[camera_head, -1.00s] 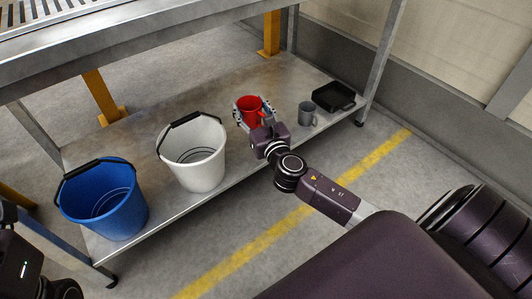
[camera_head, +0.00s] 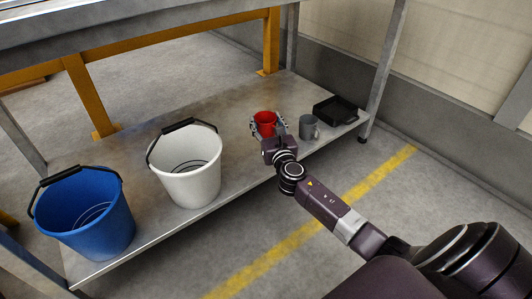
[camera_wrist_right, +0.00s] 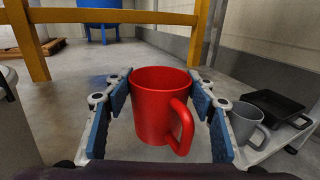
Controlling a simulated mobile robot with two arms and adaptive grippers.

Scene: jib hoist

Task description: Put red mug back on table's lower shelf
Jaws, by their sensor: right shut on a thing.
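The red mug (camera_head: 265,119) is upright over the lower shelf (camera_head: 122,165), between the white bucket and the grey mug. My right gripper (camera_head: 268,127) is shut on it, with a blue-padded finger on each side of its body. The wrist view shows the red mug (camera_wrist_right: 155,105) between the fingers, its handle turned towards the camera and slightly right. Its base is low, at or very near the shelf surface; I cannot tell whether it touches. My left gripper is not in view.
A white bucket (camera_head: 190,185) and a blue bucket (camera_head: 95,225) stand left on the shelf. A grey mug (camera_head: 308,127) and a black tray (camera_head: 335,110) are to the right. Orange posts (camera_head: 271,40) and metal table legs (camera_head: 382,65) rise around the shelf. Shelf behind the red mug is clear.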

